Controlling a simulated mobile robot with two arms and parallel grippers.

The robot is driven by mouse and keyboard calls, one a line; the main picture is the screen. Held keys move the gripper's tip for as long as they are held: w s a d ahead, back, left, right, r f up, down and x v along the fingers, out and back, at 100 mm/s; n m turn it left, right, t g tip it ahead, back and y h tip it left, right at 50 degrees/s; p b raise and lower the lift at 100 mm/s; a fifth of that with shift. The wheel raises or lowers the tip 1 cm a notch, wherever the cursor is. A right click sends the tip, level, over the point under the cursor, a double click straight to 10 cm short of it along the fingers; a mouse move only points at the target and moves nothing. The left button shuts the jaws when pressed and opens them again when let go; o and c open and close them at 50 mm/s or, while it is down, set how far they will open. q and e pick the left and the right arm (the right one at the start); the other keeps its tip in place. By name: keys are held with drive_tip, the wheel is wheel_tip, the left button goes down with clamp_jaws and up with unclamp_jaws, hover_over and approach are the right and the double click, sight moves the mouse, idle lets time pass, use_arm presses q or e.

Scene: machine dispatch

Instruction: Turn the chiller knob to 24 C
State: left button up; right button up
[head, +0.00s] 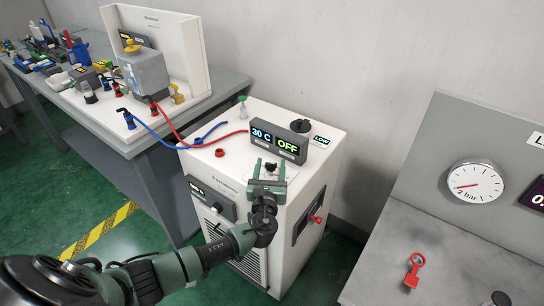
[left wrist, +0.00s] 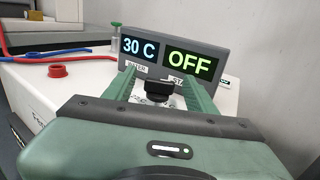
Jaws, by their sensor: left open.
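The white chiller (head: 225,167) stands in the middle of the head view. Its display (head: 280,141) reads 30 C and OFF; the same display (left wrist: 165,55) shows in the left wrist view. A black knob (left wrist: 158,88) sits on the top in front of the display, and it also shows in the head view (head: 271,167). My left gripper (head: 270,166) is open, with one green finger on each side of the knob. I cannot tell whether the fingers touch it. My right gripper is in neither view.
A red ring (left wrist: 57,70) and red and blue hoses lie on the chiller top, left of the display. A black cap (head: 301,126) is behind it. A cluttered bench (head: 165,140) stands at left, a grey panel with a gauge (head: 473,184) at right.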

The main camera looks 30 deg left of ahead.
sight(271, 163)
use_arm(q)
drive_tip(key=x, duration=0.3)
drive_tip(key=shift+w+a+f, duration=0.1)
drive_tip(key=shift+w, duration=0.2)
drive_tip(key=shift+w+a, duration=0.1)
drive_tip(key=shift+w, duration=0.05)
clamp_jaws()
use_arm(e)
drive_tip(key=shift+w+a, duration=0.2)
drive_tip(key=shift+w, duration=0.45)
